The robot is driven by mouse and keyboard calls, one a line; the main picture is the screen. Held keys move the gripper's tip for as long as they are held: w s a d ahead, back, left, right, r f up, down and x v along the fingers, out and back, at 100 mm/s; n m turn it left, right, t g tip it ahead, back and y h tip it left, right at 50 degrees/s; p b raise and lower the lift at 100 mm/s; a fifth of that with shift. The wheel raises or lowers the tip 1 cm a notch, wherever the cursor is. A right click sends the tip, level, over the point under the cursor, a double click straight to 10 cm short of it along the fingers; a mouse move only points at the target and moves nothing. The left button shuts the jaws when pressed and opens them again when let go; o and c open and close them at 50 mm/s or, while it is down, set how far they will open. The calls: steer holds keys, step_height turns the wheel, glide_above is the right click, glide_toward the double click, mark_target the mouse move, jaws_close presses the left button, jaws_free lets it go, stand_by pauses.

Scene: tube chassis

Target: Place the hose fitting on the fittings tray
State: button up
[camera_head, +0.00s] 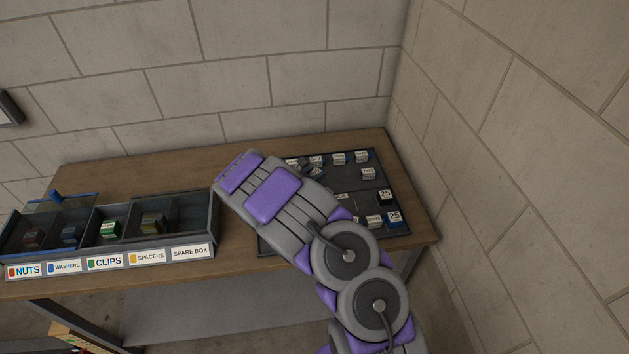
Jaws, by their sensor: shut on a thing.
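A dark shallow tray (352,185) lies on the right part of the wooden workbench, and I take it to be the fittings tray. Several small blocks with white labels stand on it along its back and right side. My arm reaches across the tray's left and front part and hides much of it. My gripper is not visible; the arm's far end shows only grey and purple casing. I cannot make out the hose fitting. Small grey pieces (309,168) show beside my arm at the tray's back left, too small to identify.
A dark divided bin (214,222) stands on the bench's left, labelled nuts, washers, clips, spacers and spare box. A clear blue-edged lid (62,203) stands open at its left. Bare wooden bench (130,172) lies behind the bin. Block walls (170,80) close off the back and right.

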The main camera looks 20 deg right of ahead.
steer(key=shift+w+a+r, duration=0.1)
steer(key=shift+w+a, duration=0.3)
steer(key=shift+a, duration=0.1)
steer(key=f, duration=0.2)
steer(key=d+f+b, duration=0.1)
steer(key=shift+f, duration=0.4)
steer(key=shift+s+d, duration=0.1)
steer(key=shift+d, duration=0.3)
steer(key=o, duration=1)
steer(key=shift+a+r, duration=0.1)
steer(key=shift+a, duration=0.55)
steer(key=shift+o, duration=0.2)
steer(key=shift+a, duration=0.1)
